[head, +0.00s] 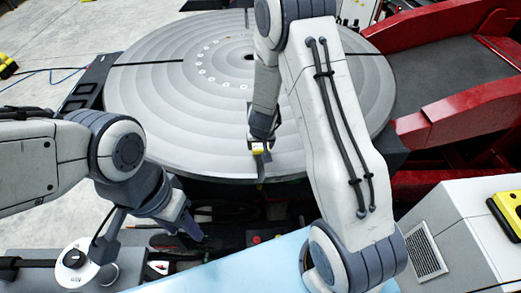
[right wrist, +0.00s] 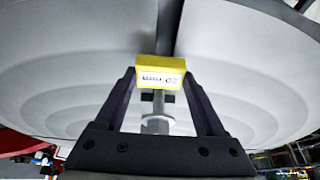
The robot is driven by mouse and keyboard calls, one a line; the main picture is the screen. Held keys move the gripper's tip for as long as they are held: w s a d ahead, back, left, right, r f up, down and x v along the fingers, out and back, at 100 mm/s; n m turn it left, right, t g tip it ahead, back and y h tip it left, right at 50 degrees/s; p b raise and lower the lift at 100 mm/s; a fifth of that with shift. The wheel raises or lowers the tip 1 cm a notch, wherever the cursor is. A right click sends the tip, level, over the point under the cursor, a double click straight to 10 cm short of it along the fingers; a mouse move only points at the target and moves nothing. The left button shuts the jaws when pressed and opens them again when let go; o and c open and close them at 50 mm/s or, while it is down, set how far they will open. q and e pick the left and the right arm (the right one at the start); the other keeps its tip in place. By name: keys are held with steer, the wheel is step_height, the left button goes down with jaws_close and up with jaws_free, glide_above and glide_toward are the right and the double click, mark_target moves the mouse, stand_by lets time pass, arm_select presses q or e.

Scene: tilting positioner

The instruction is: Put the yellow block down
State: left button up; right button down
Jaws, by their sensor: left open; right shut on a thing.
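The yellow block (head: 257,151) is small and has a white label face, which shows in the right wrist view (right wrist: 161,73). My right gripper (head: 260,146) is shut on it, with one finger on each side in the right wrist view (right wrist: 158,82). The block is over the near part of the large round grey turntable (head: 200,125), by a dark radial slot. I cannot tell whether it touches the surface. My left gripper (head: 197,228) is open and empty, low in front of the turntable's near left edge.
Red machine frames (head: 455,115) stand right of the turntable. A white cabinet (head: 465,235) with a vent is at the lower right. A round white device (head: 75,262) is at the lower left. Much of the turntable's left top is clear.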

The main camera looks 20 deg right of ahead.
arm_select(q)
steer(key=shift+f, duration=0.55)
arm_select(e)
steer(key=shift+w+f, duration=0.1)
steer(key=shift+f, duration=0.85)
steer(key=shift+f+b, duration=0.3)
steer(key=shift+b, duration=0.05)
jaws_free()
arm_select(q)
steer(key=shift+f, duration=0.15)
arm_select(e)
steer(key=shift+r, duration=0.1)
